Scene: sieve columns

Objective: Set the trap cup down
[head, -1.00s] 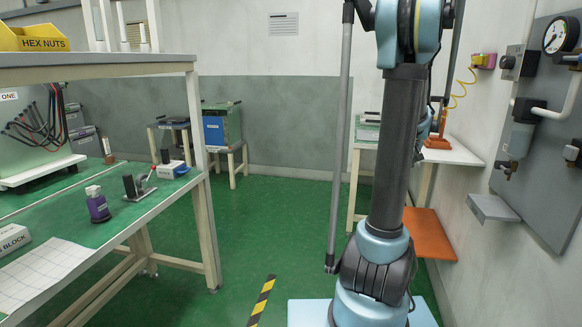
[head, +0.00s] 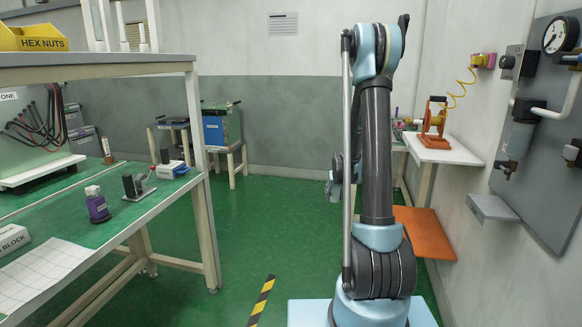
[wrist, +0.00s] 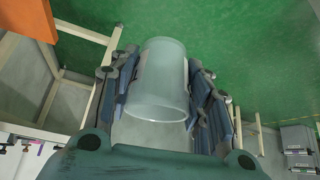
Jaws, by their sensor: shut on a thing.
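The trap cup (wrist: 158,99) is a pale, translucent cup with an open rim. In the wrist view it sits between the two dark padded fingers of my gripper (wrist: 162,76), which is shut on its sides. The cup is held over the green floor, with nothing seen touching it from below. In the head view the cup does not show. My arm stands in front there, and only a part of its far end (head: 335,183) shows left of the column.
A grey wall shelf (head: 494,207) sits under the panel with a gauge (head: 560,34). An orange low shelf (head: 418,230) and a white side bench (head: 440,150) with an orange device (head: 433,122) stand right. A green workbench (head: 130,208) stands left. The middle floor is clear.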

